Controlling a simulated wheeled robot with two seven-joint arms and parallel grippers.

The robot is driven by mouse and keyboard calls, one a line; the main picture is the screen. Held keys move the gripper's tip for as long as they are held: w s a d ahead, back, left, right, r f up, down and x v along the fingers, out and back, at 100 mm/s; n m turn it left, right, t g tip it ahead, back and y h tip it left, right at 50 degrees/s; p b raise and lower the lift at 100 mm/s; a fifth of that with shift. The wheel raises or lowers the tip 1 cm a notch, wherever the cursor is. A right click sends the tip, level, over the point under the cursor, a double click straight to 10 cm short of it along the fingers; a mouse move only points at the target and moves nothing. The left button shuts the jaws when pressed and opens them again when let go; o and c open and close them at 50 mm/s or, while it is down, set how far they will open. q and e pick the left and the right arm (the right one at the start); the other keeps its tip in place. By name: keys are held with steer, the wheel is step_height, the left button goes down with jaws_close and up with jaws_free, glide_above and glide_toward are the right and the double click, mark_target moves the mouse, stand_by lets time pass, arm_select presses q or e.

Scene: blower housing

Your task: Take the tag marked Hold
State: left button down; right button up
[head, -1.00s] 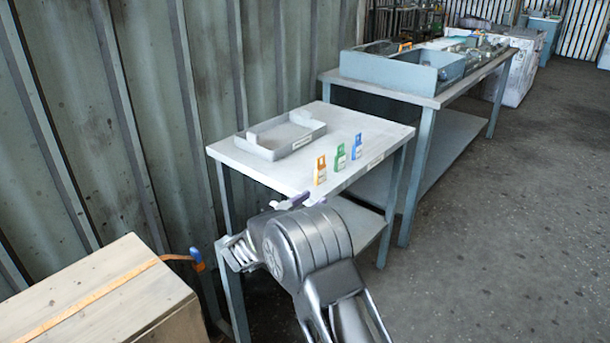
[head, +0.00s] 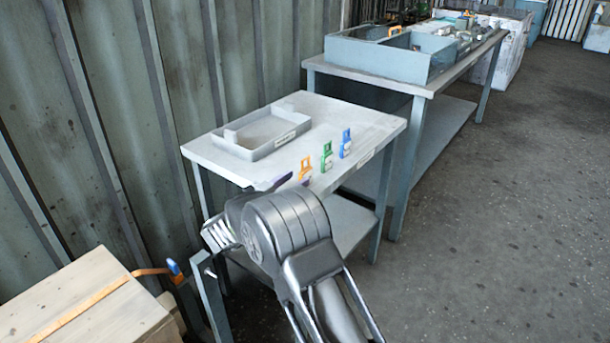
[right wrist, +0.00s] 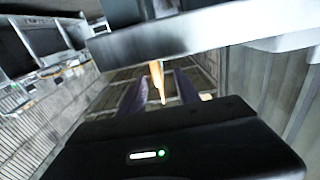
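Three small upright tags stand in a row along the front edge of a light grey table (head: 225,157): orange (head: 305,171), green (head: 327,158) and blue (head: 346,144). Their print is too small to read, so I cannot tell which is marked Hold. My right gripper (head: 293,182) is at the table edge beside the orange tag, partly hidden by my wrist. In the right wrist view its dark purple fingers (right wrist: 160,88) are apart, with the orange tag (right wrist: 156,76) seen between them. I cannot tell whether they touch it. My left gripper is out of view.
A shallow grey tray (head: 262,132) sits on the table behind the tags. A longer bench with a blue-grey bin (head: 385,64) stands farther back. A wooden crate (head: 75,305) is at lower left. Open concrete floor lies to the right.

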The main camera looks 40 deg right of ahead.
mark_target(311, 170)
steer(key=shift+x, duration=1.3)
steer(key=shift+x, duration=2.6)
steer(key=shift+s, duration=0.2)
jaws_close()
